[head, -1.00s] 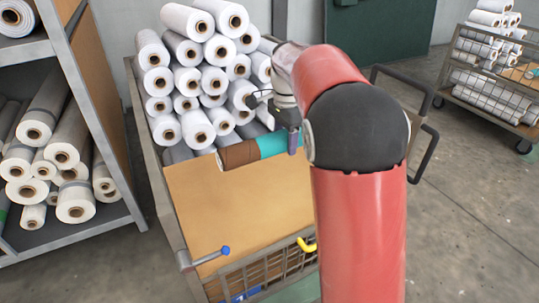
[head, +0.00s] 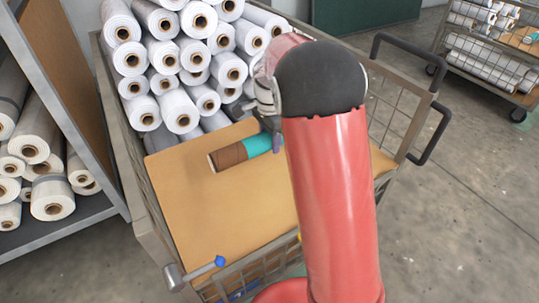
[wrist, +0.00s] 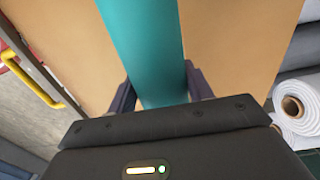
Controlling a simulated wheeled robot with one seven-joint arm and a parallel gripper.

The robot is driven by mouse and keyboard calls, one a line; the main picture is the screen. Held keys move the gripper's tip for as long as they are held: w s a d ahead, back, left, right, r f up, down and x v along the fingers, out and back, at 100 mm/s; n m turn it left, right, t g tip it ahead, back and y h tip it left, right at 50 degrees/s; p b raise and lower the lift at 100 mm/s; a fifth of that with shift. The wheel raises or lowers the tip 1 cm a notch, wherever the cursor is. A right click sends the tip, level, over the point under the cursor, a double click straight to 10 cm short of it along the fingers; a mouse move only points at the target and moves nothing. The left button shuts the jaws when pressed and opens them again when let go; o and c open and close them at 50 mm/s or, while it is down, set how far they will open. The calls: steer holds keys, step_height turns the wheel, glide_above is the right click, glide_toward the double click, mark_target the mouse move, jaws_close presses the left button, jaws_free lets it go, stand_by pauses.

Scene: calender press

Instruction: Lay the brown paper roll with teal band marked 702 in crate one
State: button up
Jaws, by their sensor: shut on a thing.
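The brown paper roll (head: 229,156) with a teal band lies across the view over a tan board, in front of stacked white rolls. No 702 mark is readable on it. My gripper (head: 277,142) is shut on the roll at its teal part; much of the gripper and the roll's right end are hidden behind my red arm. In the wrist view the teal band (wrist: 148,45) runs between the two fingers (wrist: 159,85). I cannot tell whether the roll touches the board or hangs just above it. No crate marked one is readable in either view.
The tan board (head: 225,215) lies in a wire-sided cart (head: 125,165) stacked with white rolls (head: 182,110). A shelf of grey and white rolls (head: 52,198) stands at left. A blue-tipped lever (head: 219,262) sticks out at the cart's front. Another loaded cart (head: 490,62) stands far right.

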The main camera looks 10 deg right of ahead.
mark_target(270, 162)
steer(key=shift+f, duration=3.1)
steer(key=shift+f+b, duration=0.2)
steer(key=shift+b, duration=0.1)
steer(key=o, duration=1.3)
